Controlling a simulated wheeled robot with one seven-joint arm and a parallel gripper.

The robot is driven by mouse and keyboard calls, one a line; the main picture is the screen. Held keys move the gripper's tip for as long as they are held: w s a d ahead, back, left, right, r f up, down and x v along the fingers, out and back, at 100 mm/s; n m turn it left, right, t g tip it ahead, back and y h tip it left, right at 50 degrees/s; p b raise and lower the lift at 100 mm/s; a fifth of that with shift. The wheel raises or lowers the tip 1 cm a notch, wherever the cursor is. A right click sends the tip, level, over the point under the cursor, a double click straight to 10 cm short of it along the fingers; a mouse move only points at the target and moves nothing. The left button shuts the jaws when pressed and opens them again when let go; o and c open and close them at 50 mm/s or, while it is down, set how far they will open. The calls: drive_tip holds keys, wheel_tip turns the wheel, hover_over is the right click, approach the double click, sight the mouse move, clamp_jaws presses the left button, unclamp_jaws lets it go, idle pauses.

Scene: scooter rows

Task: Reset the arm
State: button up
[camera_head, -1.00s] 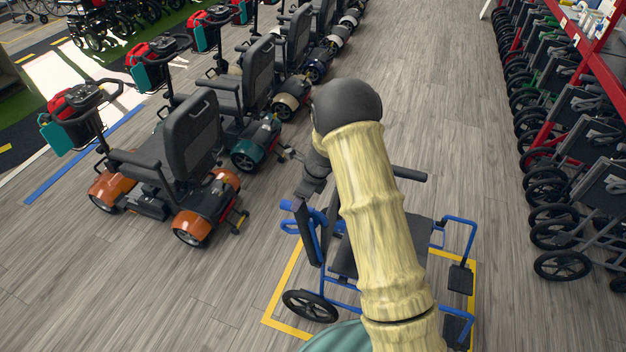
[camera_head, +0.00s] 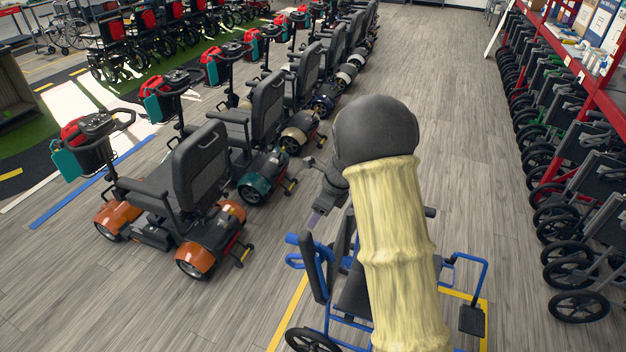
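My arm, with pale yellow ribbed links and a dark round elbow joint, rises from the bottom of the head view. My gripper (camera_head: 314,219) is partly in view left of the arm, pointing down close to the backrest of a blue-framed wheelchair (camera_head: 470,262). Its fingers are small and partly hidden, so I cannot tell whether they are open or shut. The arm hides much of the wheelchair's seat.
An orange mobility scooter (camera_head: 200,165) heads a row of scooters on the left. Folded wheelchairs (camera_head: 590,200) line a red rack (camera_head: 600,95) on the right. Yellow floor tape (camera_head: 288,315) borders the blue wheelchair. The grey wood aisle (camera_head: 455,100) between the rows is clear.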

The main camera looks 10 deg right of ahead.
drive_tip(key=s+d+r+n+h, duration=0.1)
drive_tip(key=s+d+n, duration=0.1)
drive_tip(key=s+n, duration=0.6)
drive_tip(key=s+d+r+n+h+b, duration=0.1)
drive_tip(key=s+d+r+n, duration=0.1)
drive_tip(key=s+n, duration=0.5)
drive_tip(key=s+d+r+n+h, duration=0.1)
drive_tip(key=s+d+r+n, duration=0.1)
drive_tip(key=s+n, duration=0.6)
drive_tip(key=shift+s+d+n+t+h+b, duration=0.3)
drive_tip(key=shift+s+d+t, duration=0.1)
drive_tip(key=shift+s, duration=0.4)
